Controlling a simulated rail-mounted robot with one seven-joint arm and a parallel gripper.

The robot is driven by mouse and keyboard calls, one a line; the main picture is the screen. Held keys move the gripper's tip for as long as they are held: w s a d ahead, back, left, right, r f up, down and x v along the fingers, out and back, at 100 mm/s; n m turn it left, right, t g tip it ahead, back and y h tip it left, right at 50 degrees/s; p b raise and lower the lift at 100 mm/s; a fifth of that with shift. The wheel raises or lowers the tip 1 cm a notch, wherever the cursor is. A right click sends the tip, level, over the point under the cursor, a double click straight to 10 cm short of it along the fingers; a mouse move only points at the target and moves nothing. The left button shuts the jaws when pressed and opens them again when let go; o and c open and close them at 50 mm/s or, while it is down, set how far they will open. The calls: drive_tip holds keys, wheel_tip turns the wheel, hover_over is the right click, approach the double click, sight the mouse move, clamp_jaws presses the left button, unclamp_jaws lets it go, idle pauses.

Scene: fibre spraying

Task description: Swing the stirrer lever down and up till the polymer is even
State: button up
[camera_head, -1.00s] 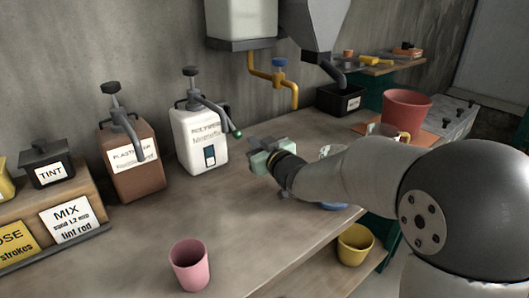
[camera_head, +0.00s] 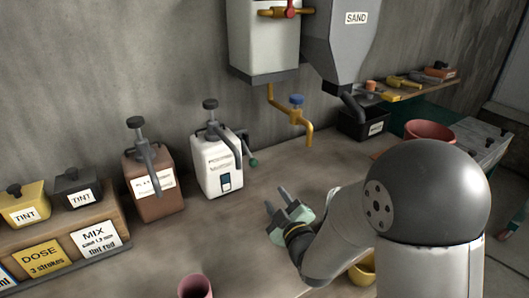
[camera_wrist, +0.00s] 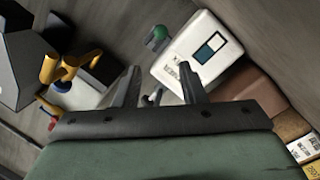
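The white polymer container (camera_head: 214,168) stands on the bench against the wall, with a dark pump head on top. A dark lever ending in a green knob (camera_head: 253,162) sticks out at its right side. My gripper (camera_head: 276,198) is open and empty, in front of and to the right of the knob, apart from it. In the wrist view the container (camera_wrist: 203,48) and the green knob (camera_wrist: 156,34) lie beyond my two spread fingers (camera_wrist: 158,86). The polymer inside the container cannot be seen clearly.
A brown plasticiser container (camera_head: 153,190) stands close on the left. A yellow tap (camera_head: 304,128) hangs from a tank at the back right, beside the grey sand hopper (camera_head: 343,40). A pink cup (camera_head: 195,287) sits at the front. The bench between is clear.

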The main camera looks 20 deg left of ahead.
sight(255, 165)
drive_tip(key=p+x, duration=0.4)
drive_tip(key=x, duration=1.3)
drive_tip(key=shift+w+a, duration=0.1)
drive_tip(key=shift+a, duration=0.1)
